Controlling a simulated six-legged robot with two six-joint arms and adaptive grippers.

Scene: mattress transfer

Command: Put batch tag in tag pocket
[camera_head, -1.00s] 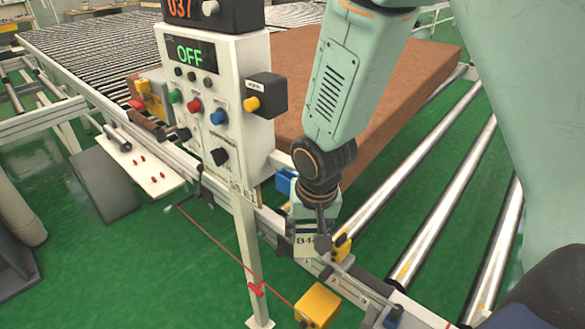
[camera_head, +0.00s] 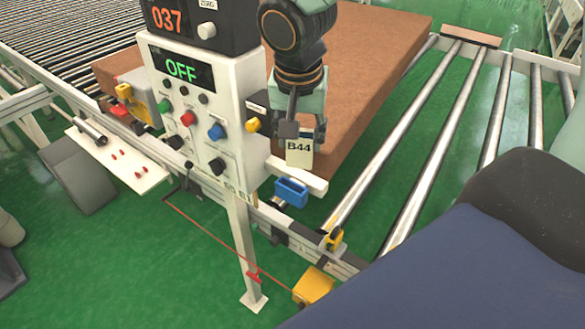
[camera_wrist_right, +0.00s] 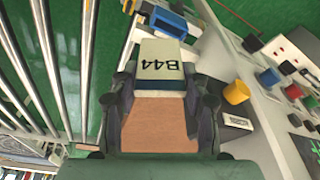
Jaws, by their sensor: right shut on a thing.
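The batch tag (camera_head: 299,152) is a small pale card marked B44 with a dark top edge. My right gripper (camera_head: 300,132) is shut on its upper end, and the tag hangs below the fingers. The right wrist view also shows the tag (camera_wrist_right: 161,66) between the fingers of the gripper (camera_wrist_right: 160,92). A blue open-topped holder (camera_head: 291,192), which looks like the tag pocket, sits just below the tag at the rail by the control panel. It also shows in the right wrist view (camera_wrist_right: 167,20), beyond the tag's far end. The tag is apart from it. My left gripper is not in view.
The white control panel (camera_head: 200,120) with knobs and an OFF display stands close left of the right gripper. A brown mattress (camera_head: 385,50) lies behind on the conveyor. Bare rollers (camera_head: 440,150) are to the right. A yellow block (camera_head: 313,285) is low in front.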

